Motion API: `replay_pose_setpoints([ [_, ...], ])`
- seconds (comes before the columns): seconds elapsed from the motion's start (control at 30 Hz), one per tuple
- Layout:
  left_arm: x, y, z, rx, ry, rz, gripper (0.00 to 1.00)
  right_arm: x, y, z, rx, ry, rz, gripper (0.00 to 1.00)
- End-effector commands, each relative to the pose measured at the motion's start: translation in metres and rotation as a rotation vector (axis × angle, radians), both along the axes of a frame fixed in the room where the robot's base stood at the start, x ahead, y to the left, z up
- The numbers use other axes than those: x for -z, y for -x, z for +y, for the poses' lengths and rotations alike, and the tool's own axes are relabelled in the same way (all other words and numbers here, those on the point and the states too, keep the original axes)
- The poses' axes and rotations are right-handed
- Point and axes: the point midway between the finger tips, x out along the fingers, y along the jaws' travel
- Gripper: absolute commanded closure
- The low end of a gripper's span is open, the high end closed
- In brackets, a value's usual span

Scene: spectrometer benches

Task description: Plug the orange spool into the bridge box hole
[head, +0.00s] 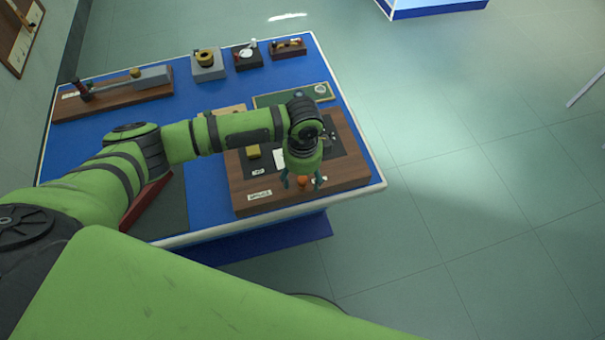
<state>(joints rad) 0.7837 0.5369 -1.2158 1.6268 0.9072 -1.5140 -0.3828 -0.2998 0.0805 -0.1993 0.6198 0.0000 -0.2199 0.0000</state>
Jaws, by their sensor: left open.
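The orange spool (302,182) is a small orange spot near the front edge of a wooden box with a dark top panel. This box (345,184) looks like the bridge box, but its front label is too small to read surely. My left gripper (302,181) points down over the front part of the box, with its fingers apart on either side of the spool. I cannot tell whether the fingers touch it, or whether the spool rests on the box. The hole cannot be made out; my gripper and wrist cover part of the panel. My right gripper is out of view.
The box stands at the right front of a blue table (140,113). A long wooden bench (112,97) lies at the back left. Small instruments, including a grey block with a brass ring (206,64), line the back edge. A green board (270,99) lies behind my arm.

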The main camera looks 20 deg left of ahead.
Motion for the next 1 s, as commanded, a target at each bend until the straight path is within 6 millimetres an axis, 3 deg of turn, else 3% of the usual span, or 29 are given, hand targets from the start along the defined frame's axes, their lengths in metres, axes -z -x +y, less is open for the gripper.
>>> replay_pose_setpoints([
  [0.37, -0.007, -0.001, 0.0, 0.0, 0.001, -0.002, 0.29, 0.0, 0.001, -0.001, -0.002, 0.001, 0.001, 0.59],
  [0.8, -0.092, -0.001, 0.0, 0.001, 0.001, -0.003, 0.29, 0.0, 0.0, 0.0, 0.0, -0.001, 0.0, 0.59],
  [1.0, -0.116, 0.0, -0.001, 0.001, 0.0, -0.001, 0.29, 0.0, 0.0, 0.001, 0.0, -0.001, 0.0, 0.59],
])
